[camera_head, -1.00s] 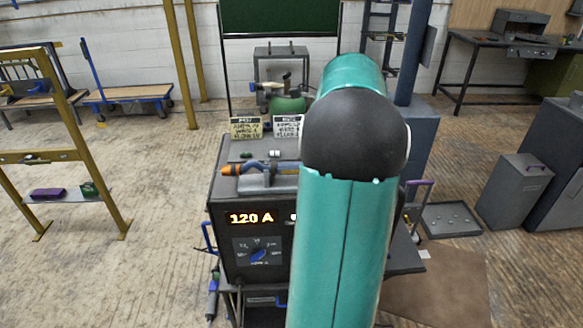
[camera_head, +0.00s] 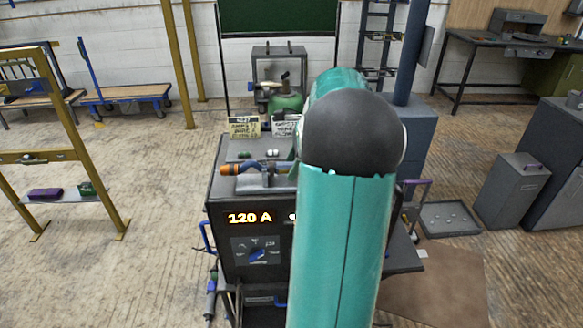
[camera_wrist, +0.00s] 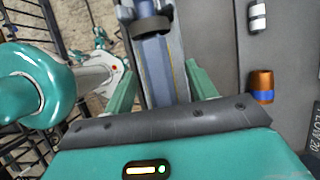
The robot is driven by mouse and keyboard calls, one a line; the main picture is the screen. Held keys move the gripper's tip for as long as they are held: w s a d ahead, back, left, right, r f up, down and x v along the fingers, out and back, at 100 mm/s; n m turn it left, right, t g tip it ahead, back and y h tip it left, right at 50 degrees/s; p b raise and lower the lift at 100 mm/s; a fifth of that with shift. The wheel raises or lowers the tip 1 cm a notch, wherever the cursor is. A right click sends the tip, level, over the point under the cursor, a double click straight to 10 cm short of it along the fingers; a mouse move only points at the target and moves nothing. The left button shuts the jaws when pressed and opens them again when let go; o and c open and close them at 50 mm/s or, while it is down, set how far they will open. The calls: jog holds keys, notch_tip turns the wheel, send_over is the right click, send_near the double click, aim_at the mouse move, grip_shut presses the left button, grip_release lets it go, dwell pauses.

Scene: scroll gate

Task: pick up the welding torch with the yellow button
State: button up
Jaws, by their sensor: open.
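A welding torch with an orange nozzle (camera_head: 237,169) and a blue handle lies across a grey cradle on top of the welding machine (camera_head: 235,195). Its right part is hidden behind my arm in the head view. In the wrist view a long blue-grey body (camera_wrist: 160,75), which looks like its handle, runs between the fingers of my gripper (camera_wrist: 160,88). My gripper is open and its fingers are on either side of that body. I cannot make out contact or a yellow button. A second torch-like tool (camera_head: 211,298) hangs low at the machine's left side.
Small capsules lie behind the torch: a green one (camera_head: 244,155), a white one (camera_head: 272,153) and an orange-blue one (camera_wrist: 262,86). Two label cards (camera_head: 245,127) stand at the machine's back edge. A blue column (camera_head: 407,50) stands right of my arm.

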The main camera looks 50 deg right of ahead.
jog(key=shift+f, duration=0.2)
dwell(0.3)
jog(key=shift+c, duration=0.3)
jog(key=c, duration=1.1)
jog(key=shift+r, duration=0.1)
